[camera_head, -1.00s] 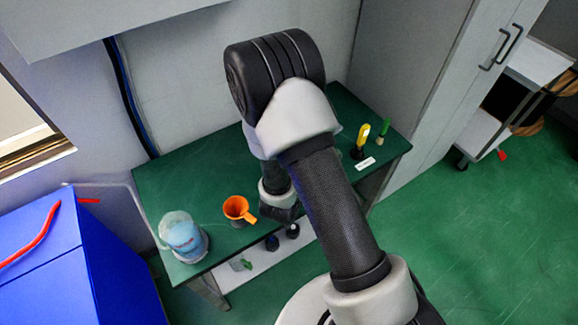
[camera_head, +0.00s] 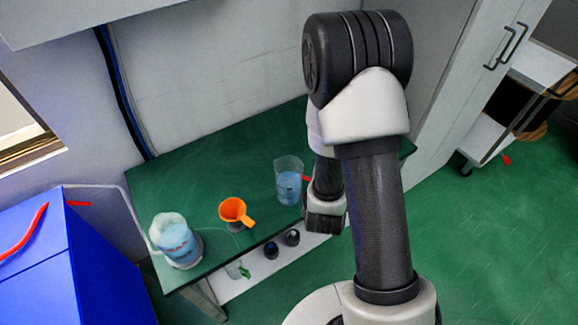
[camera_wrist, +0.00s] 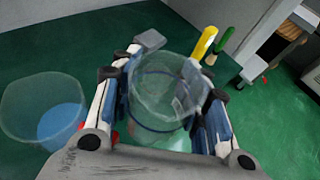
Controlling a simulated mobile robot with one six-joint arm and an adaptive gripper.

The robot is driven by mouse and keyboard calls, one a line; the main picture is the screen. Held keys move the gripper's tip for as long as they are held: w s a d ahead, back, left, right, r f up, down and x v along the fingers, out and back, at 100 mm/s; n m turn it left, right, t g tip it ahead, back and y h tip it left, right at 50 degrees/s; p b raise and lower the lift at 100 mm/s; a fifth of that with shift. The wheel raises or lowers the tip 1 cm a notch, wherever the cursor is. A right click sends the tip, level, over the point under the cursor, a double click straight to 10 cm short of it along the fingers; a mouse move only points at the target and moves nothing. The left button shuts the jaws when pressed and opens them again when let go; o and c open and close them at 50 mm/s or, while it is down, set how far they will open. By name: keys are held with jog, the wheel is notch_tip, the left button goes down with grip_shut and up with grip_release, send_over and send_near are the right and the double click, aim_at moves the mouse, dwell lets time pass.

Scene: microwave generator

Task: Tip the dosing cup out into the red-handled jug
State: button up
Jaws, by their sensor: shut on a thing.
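In the wrist view my gripper (camera_wrist: 166,88) is shut on a clear cup (camera_wrist: 165,95), apparently the dosing cup, held between the two fingers. A thin dark blue ring shows around its lower part; I cannot tell how much is in it. A clear jug (camera_wrist: 42,108) with blue liquid stands on the green table to its left, apart from it. The jug also shows in the head view (camera_head: 289,182), with a red handle at its right side, just left of my arm. My arm hides the cup and fingertips in the head view.
An orange funnel (camera_head: 234,211) and a large clear vessel with blue liquid (camera_head: 176,243) stand left on the green table (camera_head: 190,178). A yellow tool (camera_wrist: 204,42) and a green tool (camera_wrist: 221,37) lie beyond the cup. A blue cabinet (camera_head: 85,265) stands left.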

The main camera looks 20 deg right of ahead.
notch_tip(320, 180, up, 5)
jog(key=p, duration=0.5)
jog(key=shift+r, duration=0.1)
jog(key=shift+w, duration=0.15)
jog(key=a+r+m+g+h, duration=0.1)
jog(key=a+m+g+h, duration=0.1)
jog(key=a, duration=0.4)
jog(key=s+a+r+m+g+h, duration=0.1)
jog(key=a+r+m+h, duration=0.1)
jog(key=a, duration=0.3)
jog(key=shift+a+r+m+g+h, duration=0.3)
jog(key=shift+a+m+g, duration=0.1)
jog(key=shift+m, duration=0.1)
